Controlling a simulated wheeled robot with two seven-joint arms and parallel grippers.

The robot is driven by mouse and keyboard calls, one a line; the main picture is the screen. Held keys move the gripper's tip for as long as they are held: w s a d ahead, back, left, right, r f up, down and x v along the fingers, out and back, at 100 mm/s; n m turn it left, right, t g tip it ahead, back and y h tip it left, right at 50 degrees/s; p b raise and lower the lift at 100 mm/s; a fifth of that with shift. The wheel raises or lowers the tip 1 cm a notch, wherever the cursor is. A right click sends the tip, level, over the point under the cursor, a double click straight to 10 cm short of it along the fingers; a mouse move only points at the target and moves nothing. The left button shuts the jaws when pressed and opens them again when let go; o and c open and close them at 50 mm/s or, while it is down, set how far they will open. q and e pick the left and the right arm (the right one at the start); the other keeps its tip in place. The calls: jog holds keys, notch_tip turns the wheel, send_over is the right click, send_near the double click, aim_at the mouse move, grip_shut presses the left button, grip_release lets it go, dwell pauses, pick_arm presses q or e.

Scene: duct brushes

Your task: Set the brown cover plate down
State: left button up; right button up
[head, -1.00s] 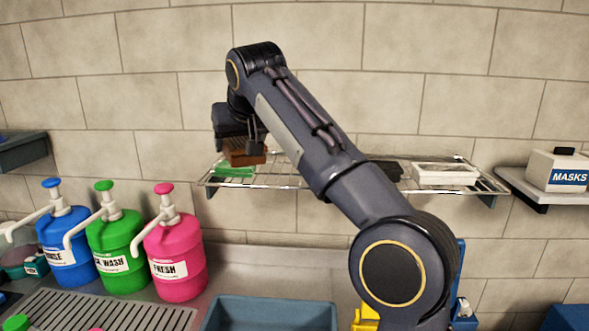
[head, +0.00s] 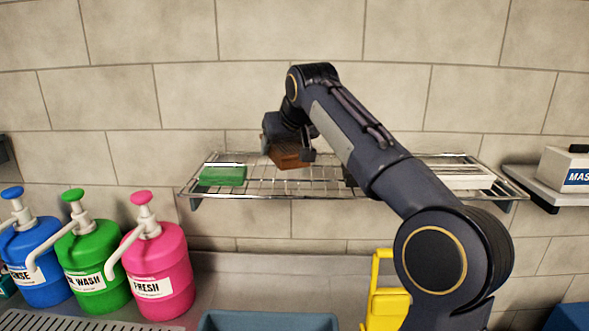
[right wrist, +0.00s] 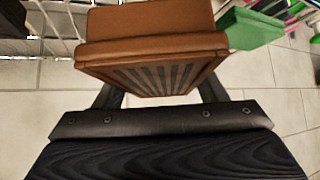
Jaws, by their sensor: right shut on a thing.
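The brown cover plate (head: 288,155) is in my right gripper (head: 291,152), just above the wire shelf (head: 255,188) in the head view. In the right wrist view the brown plate (right wrist: 150,45) sits between the two fingers and shows a slatted, vent-like face. The right gripper is shut on it. I cannot tell whether the plate touches the shelf wires. A green block-like thing (head: 223,175) lies on the shelf to the left of it and also shows in the right wrist view (right wrist: 250,28). My left gripper is not in view.
A white thing (head: 455,177) lies on the shelf's right part, and a dark thing beside it is mostly hidden by my arm. Blue, green and pink pump jugs (head: 158,270) stand below left. A blue-grey tub (head: 268,321) is below. Shelf wires between green and brown are bare.

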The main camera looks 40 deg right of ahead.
jog(key=shift+s+d+f, duration=0.25)
jog(key=shift+d+f, duration=0.75)
jog(key=shift+f, duration=0.1)
jog(key=f, duration=0.3)
jog(key=shift+d+f, duration=0.1)
jog(key=shift+d, duration=0.3)
jog(key=shift+f, duration=0.35)
jog(key=shift+f, duration=0.15)
jog(key=o, duration=1.3)
jog(key=shift+c, duration=0.2)
